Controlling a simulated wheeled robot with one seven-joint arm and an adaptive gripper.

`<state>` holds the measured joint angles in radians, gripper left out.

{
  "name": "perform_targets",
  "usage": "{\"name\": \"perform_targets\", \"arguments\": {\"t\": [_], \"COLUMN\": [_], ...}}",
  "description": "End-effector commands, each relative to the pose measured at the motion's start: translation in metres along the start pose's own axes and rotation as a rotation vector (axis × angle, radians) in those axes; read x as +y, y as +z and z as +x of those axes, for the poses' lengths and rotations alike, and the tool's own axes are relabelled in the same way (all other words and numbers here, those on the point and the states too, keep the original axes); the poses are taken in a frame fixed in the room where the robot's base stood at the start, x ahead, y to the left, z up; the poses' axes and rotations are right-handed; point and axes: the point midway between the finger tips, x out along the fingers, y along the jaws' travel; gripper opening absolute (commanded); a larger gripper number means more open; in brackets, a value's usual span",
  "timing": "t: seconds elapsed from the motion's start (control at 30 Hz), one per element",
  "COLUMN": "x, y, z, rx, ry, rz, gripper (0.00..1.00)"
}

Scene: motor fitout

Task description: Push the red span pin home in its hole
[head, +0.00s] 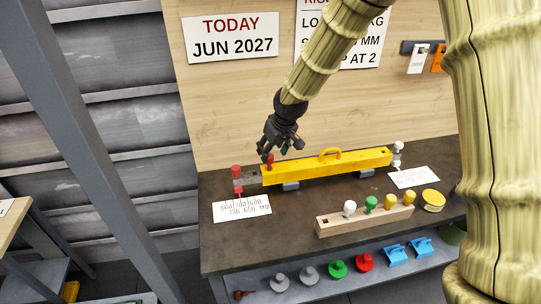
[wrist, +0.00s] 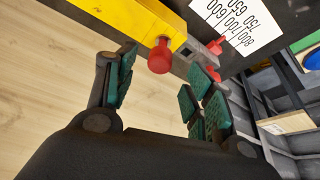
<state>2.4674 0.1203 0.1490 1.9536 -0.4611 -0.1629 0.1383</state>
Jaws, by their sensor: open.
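A red pin (head: 269,160) with a rounded head stands in the left end of the yellow beam (head: 345,165). In the wrist view this red pin (wrist: 160,57) shows just beyond and between my fingertips. How deep it sits is hard to tell. A second red piece (head: 237,171) stands on the grey bar (head: 250,178) past the beam's left end; it also shows in the wrist view (wrist: 216,46). My gripper (head: 281,150) is open above the beam's left end. Its fingers (wrist: 165,75) are apart with nothing between them.
A wooden block (head: 350,222) holds white, green and yellow knobbed pins at the front. Number cards (head: 241,208) lie on the bench. A yellow disc (head: 432,198) lies at right. The lower shelf carries several coloured pieces. A wooden wall (head: 225,130) rises behind.

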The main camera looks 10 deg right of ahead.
Motion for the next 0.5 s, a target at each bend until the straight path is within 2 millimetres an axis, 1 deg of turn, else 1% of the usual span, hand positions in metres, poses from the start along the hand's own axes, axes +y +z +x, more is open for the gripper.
{"name": "perform_targets", "arguments": {"t": [0.03,0.1,0.3,0.5], "x": [0.0,0.0,0.0,0.0], "y": [0.0,0.0,-0.001,0.0], "z": [-0.009,-0.02,-0.047,-0.061], "rx": [0.002,0.002,0.002,0.001], "ry": [-0.001,0.0,0.0,0.0], "rz": [0.001,0.001,-0.001,0.001], "gripper": [0.53,0.53,0.53,0.53]}}
